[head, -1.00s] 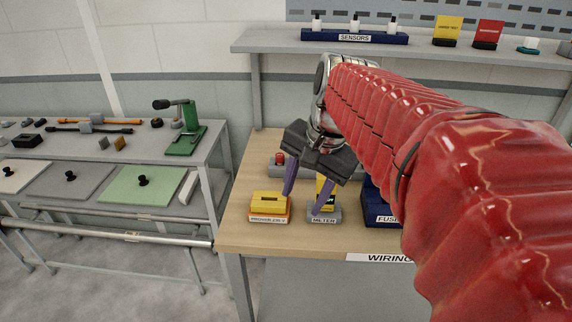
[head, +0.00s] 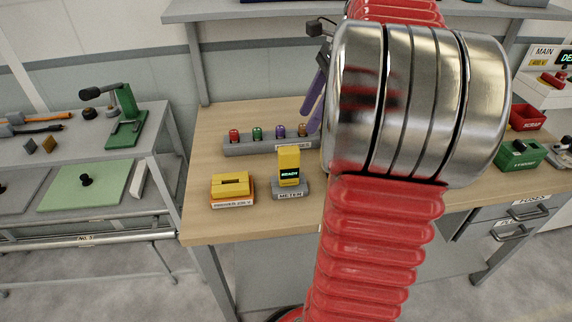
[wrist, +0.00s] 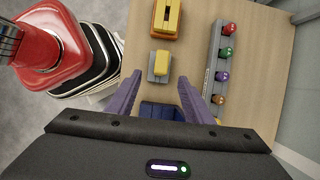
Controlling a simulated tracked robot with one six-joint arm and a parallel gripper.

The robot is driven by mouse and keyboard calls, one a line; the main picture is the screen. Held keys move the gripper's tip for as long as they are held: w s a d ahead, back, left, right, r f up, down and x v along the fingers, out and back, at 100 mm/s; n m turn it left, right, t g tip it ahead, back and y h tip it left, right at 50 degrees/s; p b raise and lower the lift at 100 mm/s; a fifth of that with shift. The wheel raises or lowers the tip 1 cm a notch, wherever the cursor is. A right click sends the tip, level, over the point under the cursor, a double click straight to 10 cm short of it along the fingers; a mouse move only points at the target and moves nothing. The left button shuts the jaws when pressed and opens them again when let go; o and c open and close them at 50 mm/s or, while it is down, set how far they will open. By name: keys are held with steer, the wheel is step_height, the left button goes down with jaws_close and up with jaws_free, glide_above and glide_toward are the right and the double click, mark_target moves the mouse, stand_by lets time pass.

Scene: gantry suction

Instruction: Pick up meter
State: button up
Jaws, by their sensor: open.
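The meter (head: 289,163) is a yellow block with a dark lit display. It stands upright in a grey holder (head: 290,192) labelled METER near the bench's front edge. It also shows from above in the wrist view (wrist: 161,63). My gripper (wrist: 159,78) is open, its two purple fingers apart and empty. In the wrist view the meter lies just beyond the fingertips, between their lines, not touched.
A yellow block in an orange holder (head: 232,201) stands left of the meter. A grey rack (head: 250,146) with several coloured knobs lies behind it. A blue bin (wrist: 163,112) shows between my fingers in the wrist view. Bare wood lies at the bench's left.

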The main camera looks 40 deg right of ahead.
mark_target(292, 149)
steer(key=shift+s, duration=0.1)
steer(key=x, duration=0.8)
steer(key=shift+f, duration=0.3)
steer(key=shift+a, duration=0.1)
steer(key=shift+w+x, duration=0.15)
steer(key=shift+x, duration=1.15)
steer(key=shift+w+x, duration=0.2)
steer(key=shift+x, duration=1.1)
steer(key=shift+c, duration=0.5)
jaws_close()
